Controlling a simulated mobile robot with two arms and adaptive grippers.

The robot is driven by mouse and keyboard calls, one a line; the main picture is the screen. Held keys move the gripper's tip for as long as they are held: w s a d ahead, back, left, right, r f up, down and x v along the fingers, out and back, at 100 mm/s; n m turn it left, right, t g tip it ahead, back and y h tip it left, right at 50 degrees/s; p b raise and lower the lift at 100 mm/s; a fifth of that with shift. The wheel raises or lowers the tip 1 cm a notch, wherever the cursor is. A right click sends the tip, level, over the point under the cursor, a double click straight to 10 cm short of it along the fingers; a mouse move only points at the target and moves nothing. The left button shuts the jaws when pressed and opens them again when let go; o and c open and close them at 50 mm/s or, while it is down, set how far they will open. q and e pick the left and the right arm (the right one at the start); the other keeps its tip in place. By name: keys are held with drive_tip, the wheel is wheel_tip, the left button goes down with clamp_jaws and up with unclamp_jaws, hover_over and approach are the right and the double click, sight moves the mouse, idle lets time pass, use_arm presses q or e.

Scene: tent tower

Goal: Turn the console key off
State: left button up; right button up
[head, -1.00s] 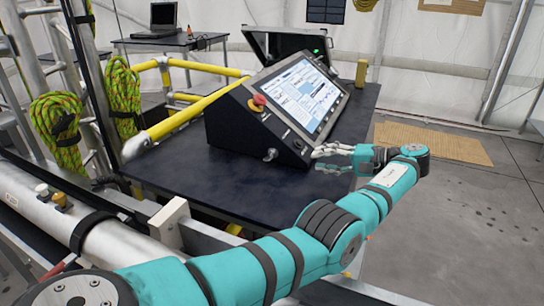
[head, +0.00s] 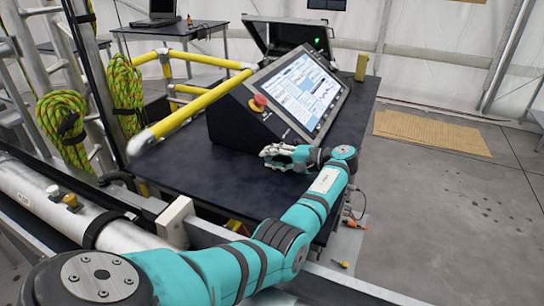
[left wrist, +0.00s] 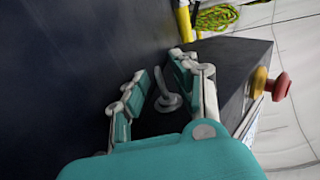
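The console (head: 232,125) is a dark, sloped box with a lit screen (head: 303,91) on the table. Its key (left wrist: 167,98), a small grey piece on the dark front face, shows in the left wrist view between my left gripper's fingers. In the head view the gripper hides the key. My left gripper (head: 267,156) is at the console's lower front; it also shows in the left wrist view (left wrist: 158,68). Its fingers are apart, one on each side of the key, with gaps visible. Whether the key is turned I cannot tell. My right gripper is not in view.
A red button (head: 259,101) on a yellow base sits on the console, above and left of my gripper; it also shows in the left wrist view (left wrist: 278,86). Yellow rails (head: 195,113) run left of the console. The dark table top (head: 185,165) is clear in front.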

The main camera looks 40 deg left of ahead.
use_arm(q)
clamp_jaws()
idle(0.3)
drive_tip(key=shift+r+h+p, duration=0.3)
drive_tip(key=shift+h+p, duration=0.1)
drive_tip(key=shift+p, duration=0.45)
drive_tip(key=t+h+p, duration=0.1)
drive_tip(key=h+p, duration=0.2)
drive_tip(key=p, duration=0.1)
drive_tip(key=t+h+p, duration=0.1)
drive_tip(key=h+p, duration=0.2)
drive_tip(key=p, duration=0.2)
drive_tip(key=r+t+h+p, duration=0.1)
drive_tip(key=h+p, duration=0.3)
drive_tip(key=p, duration=0.1)
drive_tip(key=shift+s+a, duration=0.1)
drive_tip(key=shift+a, duration=0.3)
drive_tip(key=shift+a+f+t+h+p, duration=0.15)
drive_tip(key=shift+t+h+p, duration=0.45)
drive_tip(key=shift+h+p, duration=0.35)
drive_tip(key=shift+f+h+p, duration=0.15)
drive_tip(key=shift+h+p, duration=0.15)
drive_tip(key=shift+h, duration=0.45)
unclamp_jaws()
